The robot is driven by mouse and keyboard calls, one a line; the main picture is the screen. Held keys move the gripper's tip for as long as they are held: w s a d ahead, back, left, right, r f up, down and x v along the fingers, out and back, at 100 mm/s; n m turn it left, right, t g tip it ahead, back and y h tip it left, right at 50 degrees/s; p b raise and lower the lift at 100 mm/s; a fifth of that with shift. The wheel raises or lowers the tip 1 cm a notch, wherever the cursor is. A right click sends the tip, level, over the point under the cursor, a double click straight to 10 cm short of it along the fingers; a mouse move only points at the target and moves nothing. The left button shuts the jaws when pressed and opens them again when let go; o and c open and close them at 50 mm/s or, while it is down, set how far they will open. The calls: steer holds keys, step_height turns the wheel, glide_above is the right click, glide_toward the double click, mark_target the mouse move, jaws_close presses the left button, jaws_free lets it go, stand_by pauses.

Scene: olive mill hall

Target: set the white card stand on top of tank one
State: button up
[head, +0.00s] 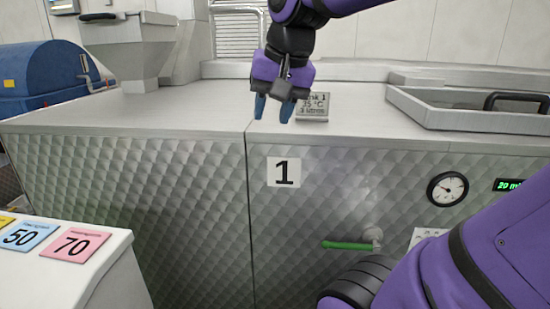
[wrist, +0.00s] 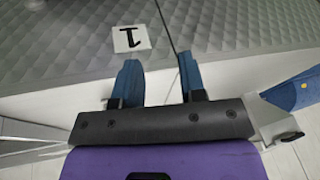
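The card stand (head: 313,107), pale with dark print reading "35 °C", stands upright on the flat steel top of tank one (head: 350,135). Tank one has a quilted front with a white "1" plate (head: 284,172), which also shows upside down in the wrist view (wrist: 130,39). My gripper (head: 273,108) is above the tank top, just left of the card stand and apart from it. Its blue fingers are spread with nothing between them; the wrist view shows the same gap (wrist: 157,62). The card stand is not visible in the wrist view.
A raised steel frame with a black handle (head: 515,100) lies on the tank top at right. A hopper (head: 125,40) and blue drum (head: 40,75) are at left. A green-handled valve (head: 348,245) and gauge (head: 447,189) are on the front. Numbered cards (head: 74,244) lie on a white stand.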

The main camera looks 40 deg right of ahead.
steer(key=s+a+f+n+t, duration=0.1)
steer(key=s+a+f+n, duration=0.4)
steer(key=s+f+n, duration=0.1)
steer(key=shift+n, duration=0.5)
steer(key=shift+a, duration=0.15)
